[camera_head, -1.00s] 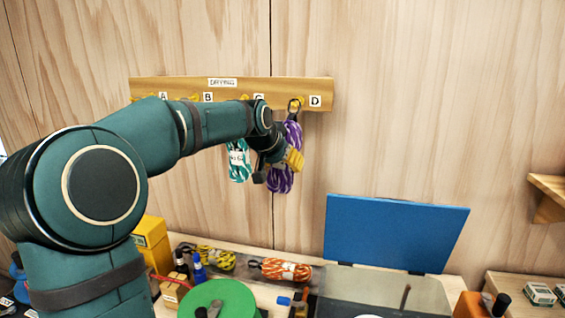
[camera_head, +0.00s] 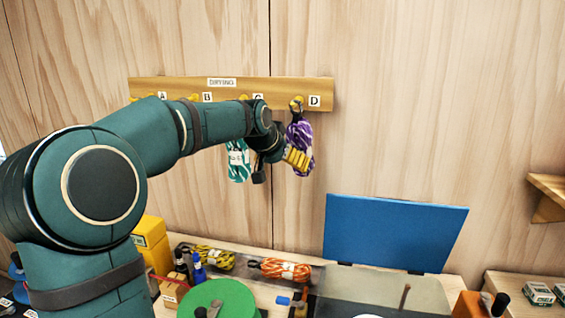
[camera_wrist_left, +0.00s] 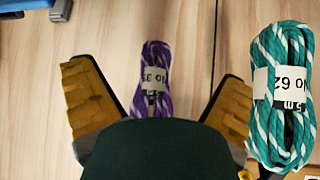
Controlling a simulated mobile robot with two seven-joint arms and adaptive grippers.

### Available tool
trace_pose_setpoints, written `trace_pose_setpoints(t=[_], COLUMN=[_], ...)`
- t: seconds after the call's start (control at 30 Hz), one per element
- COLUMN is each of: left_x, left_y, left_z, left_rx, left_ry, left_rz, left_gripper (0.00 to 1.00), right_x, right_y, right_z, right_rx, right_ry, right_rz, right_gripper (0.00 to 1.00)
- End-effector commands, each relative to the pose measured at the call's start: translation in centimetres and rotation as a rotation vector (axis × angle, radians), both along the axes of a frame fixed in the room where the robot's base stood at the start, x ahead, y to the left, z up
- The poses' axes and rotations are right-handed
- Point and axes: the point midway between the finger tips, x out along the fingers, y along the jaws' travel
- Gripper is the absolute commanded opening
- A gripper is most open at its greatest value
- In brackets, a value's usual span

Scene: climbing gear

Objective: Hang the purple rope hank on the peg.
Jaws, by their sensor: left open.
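The purple and white rope hank (camera_head: 299,148) hangs below the peg (camera_head: 297,101) beside the D label. Its dark loop is at the peg; the fine contact there is too small to tell. My left gripper (camera_head: 297,160) is at the hank's lower left side, its yellow fingers overlapping it in the head view. In the left wrist view the fingers are spread wide and open, and the purple hank (camera_wrist_left: 153,80) shows between them, apart from both. Its lower end is hidden behind the dark part of my gripper.
A teal hank (camera_head: 238,161) hangs close left of my gripper, beside a finger in the wrist view (camera_wrist_left: 283,95). The wooden peg board (camera_head: 240,86) has labels A to D. Below are a blue lid (camera_head: 395,232), a yellow hank and an orange hank (camera_head: 286,270).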

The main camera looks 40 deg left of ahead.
Motion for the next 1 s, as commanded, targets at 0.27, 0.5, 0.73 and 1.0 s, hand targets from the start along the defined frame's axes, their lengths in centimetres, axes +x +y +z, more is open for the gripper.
trace_pose_setpoints(t=[0.27,0.5,0.73,1.0], left_x=[-1.7,-5.1,-7.4,-8.1], left_y=[-0.4,-1.2,-1.8,-2.0], left_z=[2.0,5.5,8.0,8.7], left_rx=[0.001,0.001,0.003,0.001], left_ry=[-0.005,-0.006,-0.005,-0.003], left_rz=[0.0,0.001,0.0,0.001], left_gripper=[0.97,0.97,0.97,0.97], right_x=[0.0,0.0,0.0,0.0], right_y=[0.0,0.0,0.0,0.0], right_z=[0.0,0.0,0.0,0.0], right_rx=[0.0,0.0,0.0,0.0], right_ry=[0.0,0.0,0.0,0.0], right_rz=[0.0,0.0,0.0,0.0], right_gripper=[0.0,0.0,0.0,0.0])
